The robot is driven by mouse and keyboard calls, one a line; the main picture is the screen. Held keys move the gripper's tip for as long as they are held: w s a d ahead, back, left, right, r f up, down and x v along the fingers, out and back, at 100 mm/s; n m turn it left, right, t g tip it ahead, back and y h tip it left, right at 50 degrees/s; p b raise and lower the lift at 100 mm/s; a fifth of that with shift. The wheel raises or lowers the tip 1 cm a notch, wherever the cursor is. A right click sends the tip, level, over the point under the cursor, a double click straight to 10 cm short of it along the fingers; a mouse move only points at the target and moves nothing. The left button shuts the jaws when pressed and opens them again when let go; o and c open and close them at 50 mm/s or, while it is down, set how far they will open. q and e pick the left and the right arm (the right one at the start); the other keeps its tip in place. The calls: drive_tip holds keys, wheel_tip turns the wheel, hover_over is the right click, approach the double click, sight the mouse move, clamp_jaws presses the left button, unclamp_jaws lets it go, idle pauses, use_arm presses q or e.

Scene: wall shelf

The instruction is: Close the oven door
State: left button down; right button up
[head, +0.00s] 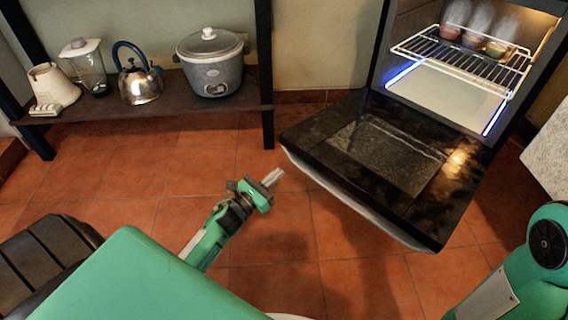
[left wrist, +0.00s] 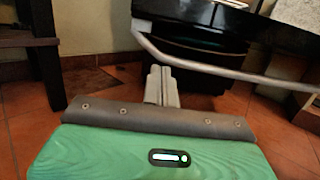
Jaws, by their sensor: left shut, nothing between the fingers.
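The oven door (head: 385,155) is black with a dark glass pane and hangs wide open, folded down and sloping toward me. Its pale handle bar runs along the near edge; it also shows in the left wrist view as a grey bar (left wrist: 220,70). The lit oven (head: 450,70) is open behind it. My left gripper (head: 274,177) is shut and empty, just left of the door's near left corner and apart from it. In the left wrist view its closed fingers (left wrist: 162,87) point toward the area below the handle. My right gripper is not in view; only part of my right arm shows.
A wire rack (head: 462,62) in the oven holds several steaming cups. A dark shelf (head: 150,100) at the left carries a slow cooker (head: 210,62), a kettle (head: 138,82) and a blender (head: 86,65). The tiled floor between shelf and door is clear.

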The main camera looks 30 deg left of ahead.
use_arm(q)
drive_tip(key=shift+w+d+r+b, duration=0.25)
drive_tip(key=shift+w+r+b, duration=0.25)
drive_tip(key=shift+w+r, duration=0.55)
drive_tip(key=shift+w+d+r+b, duration=0.25)
drive_tip(key=shift+w+r+b, duration=0.35)
drive_tip(key=shift+r, duration=0.65)
drive_tip(key=shift+w+r+p, duration=0.1)
drive_tip(key=shift+w+p, duration=0.05)
drive_tip(key=shift+p, duration=0.15)
